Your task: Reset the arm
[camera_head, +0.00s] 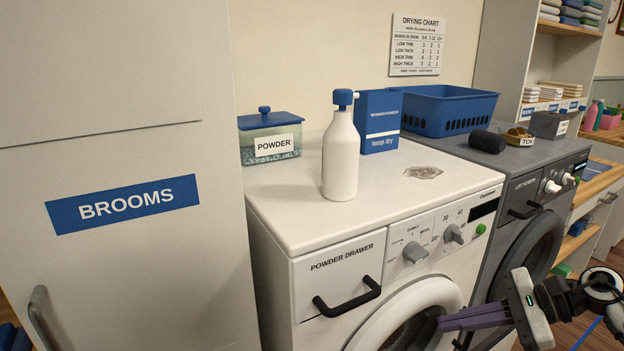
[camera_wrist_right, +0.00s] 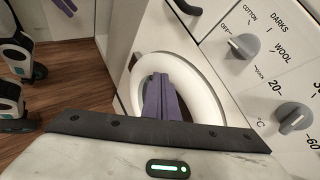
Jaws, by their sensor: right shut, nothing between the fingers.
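My right gripper (camera_head: 446,322) is in front of the white washing machine (camera_head: 268,208), at the height of its round door, with its purple fingers pointing left. In the right wrist view its fingers (camera_wrist_right: 158,84) are closed together with nothing between them, in front of the white door ring (camera_wrist_right: 190,72). I cannot tell whether they touch it. My right arm (camera_head: 590,300) comes in from the lower right. My left gripper is not in view.
A white pump bottle (camera_head: 340,160), a powder box (camera_head: 270,140) and a blue carton (camera_head: 379,122) stand on the washer. A blue basket (camera_head: 440,110) sits on the grey machine (camera_head: 480,153). The drawer handle (camera_head: 347,296) and knobs stick out near my gripper.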

